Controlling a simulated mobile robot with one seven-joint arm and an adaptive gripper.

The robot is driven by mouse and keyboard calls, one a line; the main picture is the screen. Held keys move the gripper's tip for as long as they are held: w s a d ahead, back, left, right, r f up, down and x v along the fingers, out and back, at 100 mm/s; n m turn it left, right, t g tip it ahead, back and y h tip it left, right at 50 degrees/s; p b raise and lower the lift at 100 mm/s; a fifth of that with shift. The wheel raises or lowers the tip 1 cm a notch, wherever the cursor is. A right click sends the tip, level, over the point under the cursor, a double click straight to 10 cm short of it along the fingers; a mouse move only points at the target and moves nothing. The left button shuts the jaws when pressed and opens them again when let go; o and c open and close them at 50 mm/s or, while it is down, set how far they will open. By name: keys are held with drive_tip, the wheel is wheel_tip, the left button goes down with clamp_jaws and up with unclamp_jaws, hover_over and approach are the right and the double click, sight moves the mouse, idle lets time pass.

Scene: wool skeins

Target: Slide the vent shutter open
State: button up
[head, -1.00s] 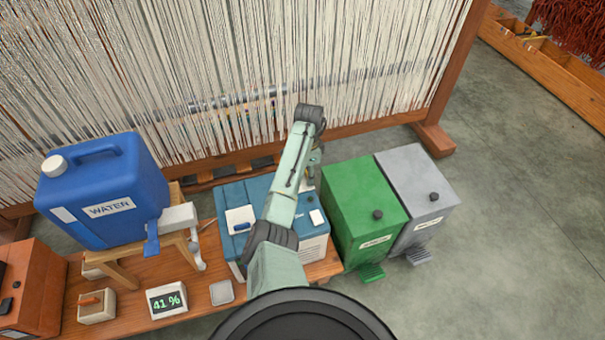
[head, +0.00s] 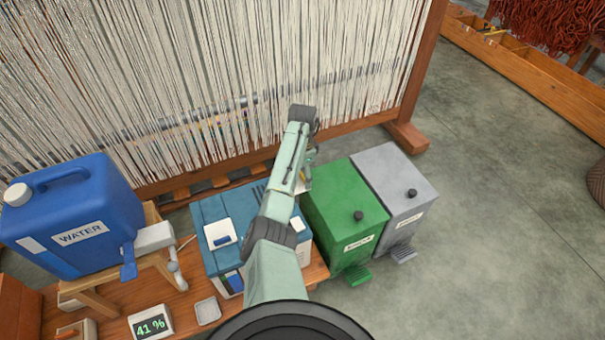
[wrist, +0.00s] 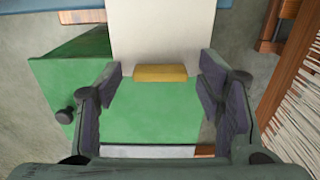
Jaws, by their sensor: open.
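A cream plate (wrist: 163,35) with a yellow tab (wrist: 160,73) fills the top middle of the wrist view; it looks like the vent shutter. My gripper (wrist: 161,78) is open, with one finger on each side of the tab and gaps between. I cannot tell how far the tab is below the fingertips. In the head view my gripper (head: 311,150) is over the right end of the blue box (head: 211,208), close to the green bin. Dark slots (head: 259,190) show on the box's top. My arm hides part of the box, and the shutter is hard to make out there.
The green bin (head: 345,200) and grey bin (head: 395,190) stand right of the box. A blue water can (head: 75,215) on a wooden stand is at left. A loom with white threads (head: 200,80) rises behind. Grey floor (head: 480,190) is free at right.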

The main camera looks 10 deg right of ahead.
wheel_tip(320, 180, up, 12)
idle(0.7)
idle(0.4)
